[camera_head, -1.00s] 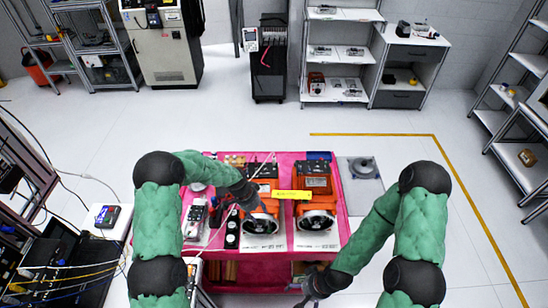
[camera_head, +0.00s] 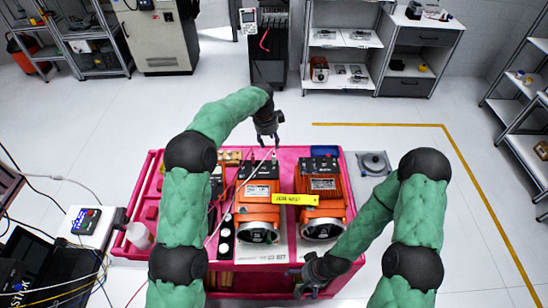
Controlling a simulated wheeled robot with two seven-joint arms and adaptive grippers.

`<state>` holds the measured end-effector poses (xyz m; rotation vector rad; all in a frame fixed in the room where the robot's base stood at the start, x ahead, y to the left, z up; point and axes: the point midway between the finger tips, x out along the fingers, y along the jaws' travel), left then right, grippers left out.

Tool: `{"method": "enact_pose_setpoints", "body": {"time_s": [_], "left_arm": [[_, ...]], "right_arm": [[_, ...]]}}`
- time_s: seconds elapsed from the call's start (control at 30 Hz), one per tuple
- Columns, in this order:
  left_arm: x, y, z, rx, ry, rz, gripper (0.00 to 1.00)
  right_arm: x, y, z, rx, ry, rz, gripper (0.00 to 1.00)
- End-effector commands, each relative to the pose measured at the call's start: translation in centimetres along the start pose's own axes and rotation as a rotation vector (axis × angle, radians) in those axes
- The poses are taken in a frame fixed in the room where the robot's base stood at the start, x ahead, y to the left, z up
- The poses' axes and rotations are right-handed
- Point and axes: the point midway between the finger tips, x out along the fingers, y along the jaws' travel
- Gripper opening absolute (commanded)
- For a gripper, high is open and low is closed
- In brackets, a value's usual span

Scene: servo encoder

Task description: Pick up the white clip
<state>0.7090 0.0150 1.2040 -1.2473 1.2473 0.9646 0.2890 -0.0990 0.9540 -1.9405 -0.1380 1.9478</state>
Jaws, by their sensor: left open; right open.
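I cannot clearly make out the white clip. A thin white cable (camera_head: 240,186) runs up across the left orange servo motor (camera_head: 259,212) toward the cart's back edge, and its upper end is close to my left gripper. My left gripper (camera_head: 269,144) points down, open, above the back edge of the pink cart (camera_head: 150,175), just behind the left motor. Whether it touches anything is too small to tell. My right gripper (camera_head: 305,291) is low at the cart's front edge, open and away from the motors.
A second orange motor (camera_head: 320,200) stands to the right, with a yellow label (camera_head: 296,198) between the two. A grey plate with a round part (camera_head: 373,164) lies right of the cart. A white bottle (camera_head: 139,235) stands at the left.

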Motion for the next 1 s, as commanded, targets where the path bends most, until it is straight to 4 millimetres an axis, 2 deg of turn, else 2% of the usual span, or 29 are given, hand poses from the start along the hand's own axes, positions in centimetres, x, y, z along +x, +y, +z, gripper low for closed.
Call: {"method": "enact_pose_setpoints", "body": {"time_s": [0.33, 0.63, 1.0], "left_arm": [[4.3, 0.0, -0.1, 0.002, -0.001, 0.002, 0.48], [6.2, 0.0, -0.1, 0.001, -0.001, 0.002, 0.48], [10.3, 0.1, -0.3, 0.000, 0.000, 0.001, 0.48]], "right_arm": [[-0.7, -0.2, 0.0, 0.000, 0.000, 0.000, 1.00], [-1.0, -0.4, 0.0, 0.000, 0.000, 0.000, 1.00], [-2.2, -0.8, 0.1, 0.000, 0.000, 0.000, 1.00]]}}
